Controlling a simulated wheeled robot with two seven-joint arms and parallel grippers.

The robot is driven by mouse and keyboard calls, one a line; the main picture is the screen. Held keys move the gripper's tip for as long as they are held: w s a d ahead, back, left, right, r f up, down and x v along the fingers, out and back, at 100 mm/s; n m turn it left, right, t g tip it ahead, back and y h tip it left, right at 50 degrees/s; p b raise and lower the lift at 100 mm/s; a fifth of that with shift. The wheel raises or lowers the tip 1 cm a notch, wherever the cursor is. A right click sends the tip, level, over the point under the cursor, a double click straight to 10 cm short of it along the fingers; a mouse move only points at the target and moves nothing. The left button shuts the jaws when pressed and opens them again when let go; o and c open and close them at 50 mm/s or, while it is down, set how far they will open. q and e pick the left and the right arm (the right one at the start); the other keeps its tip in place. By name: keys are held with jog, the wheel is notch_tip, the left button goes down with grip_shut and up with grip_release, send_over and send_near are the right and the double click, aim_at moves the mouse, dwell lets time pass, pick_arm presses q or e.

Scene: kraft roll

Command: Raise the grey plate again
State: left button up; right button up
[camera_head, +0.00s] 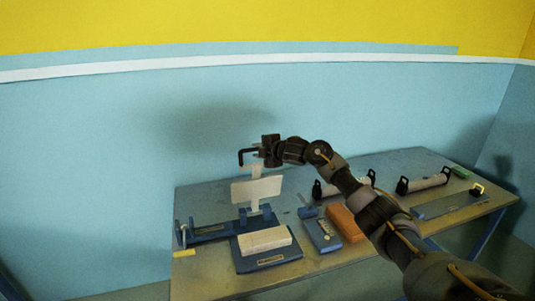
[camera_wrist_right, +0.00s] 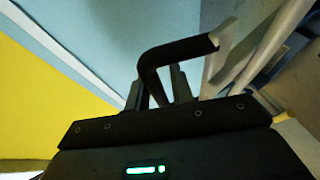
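The pale grey plate (camera_head: 256,189) stands upright above the blue fixture on the table, with a narrow stem at its top. A bent black handle (camera_head: 242,157) is beside the stem. My right gripper (camera_head: 262,152) is at the handle, above the plate. In the right wrist view, the black handle (camera_wrist_right: 180,51) runs down between my fingers (camera_wrist_right: 160,88), which appear closed on it. My left gripper is not in view.
A beige block (camera_head: 264,240) lies on a dark blue base (camera_head: 270,262) in front of the plate. A blue box (camera_head: 322,235) and an orange block (camera_head: 346,224) are to its right. Rolls on black stands (camera_head: 428,182) stand farther right. The table's (camera_head: 215,285) front left is mostly clear.

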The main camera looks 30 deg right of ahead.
jog(key=b+v, duration=0.1)
jog(key=v, duration=0.6)
jog(key=shift+r, duration=0.1)
